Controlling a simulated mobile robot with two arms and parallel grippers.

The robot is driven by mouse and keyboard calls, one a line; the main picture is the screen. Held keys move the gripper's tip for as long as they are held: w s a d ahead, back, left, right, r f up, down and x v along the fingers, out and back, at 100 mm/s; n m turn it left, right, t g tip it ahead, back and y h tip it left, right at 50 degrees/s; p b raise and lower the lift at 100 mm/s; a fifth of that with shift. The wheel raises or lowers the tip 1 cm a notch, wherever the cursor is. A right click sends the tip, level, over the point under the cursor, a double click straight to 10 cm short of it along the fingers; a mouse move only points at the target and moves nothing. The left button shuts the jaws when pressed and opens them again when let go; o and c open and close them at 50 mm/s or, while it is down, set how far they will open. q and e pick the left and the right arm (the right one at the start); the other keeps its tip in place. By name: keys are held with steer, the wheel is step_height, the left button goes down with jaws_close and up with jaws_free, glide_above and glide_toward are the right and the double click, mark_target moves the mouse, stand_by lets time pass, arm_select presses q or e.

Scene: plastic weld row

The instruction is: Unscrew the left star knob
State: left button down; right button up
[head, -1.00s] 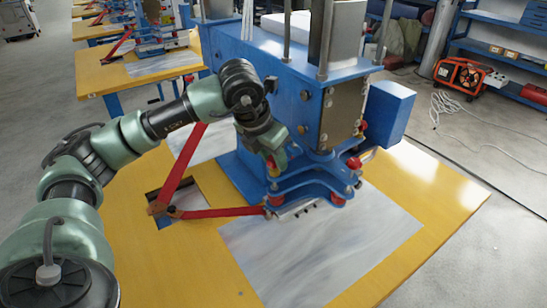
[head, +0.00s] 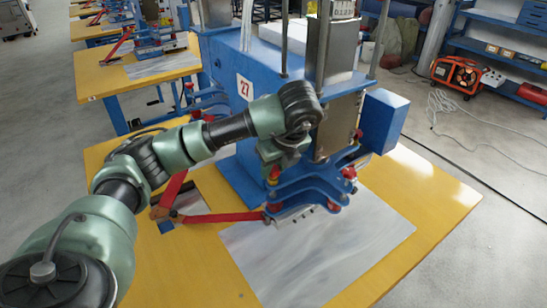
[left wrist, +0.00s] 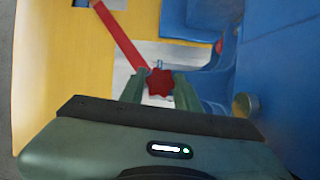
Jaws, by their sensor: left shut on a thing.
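A red star knob (left wrist: 160,82) sits between the two green fingers of my left gripper (left wrist: 158,90) in the left wrist view. The fingers are shut on its sides. In the head view my left gripper (head: 274,171) points down at the left front of the blue press (head: 228,160), above the end of a red bar (head: 222,217). There the wrist partly hides the knob. Another red knob (head: 333,206) shows on the front right of the blue clamp plate (head: 308,187). My right gripper is not in view.
The press stands on a yellow table (head: 425,195) with a bare metal sheet (head: 310,255) in front of it. A blue box (head: 383,121) juts out at the press's right. The front right of the table is clear.

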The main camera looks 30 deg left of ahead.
arm_select(q)
steer(key=n+p, duration=0.1)
steer(key=p, duration=0.1)
steer(key=n+g+p, duration=0.1)
steer(key=n+p, duration=0.1)
steer(key=shift+r, duration=0.35)
steer(key=shift+n+g, duration=0.3)
steer(key=shift+n, duration=0.3)
steer(key=c, duration=2.2)
jaws_free()
steer(key=shift+s+a+p, duration=0.15)
steer(key=shift+s+p, duration=0.1)
steer(key=shift+p, duration=0.2)
steer(key=c, duration=2)
jaws_free()
steer(key=shift+s+f+n, duration=0.1)
steer(key=shift+n, duration=0.3)
steer(key=o, duration=1.2)
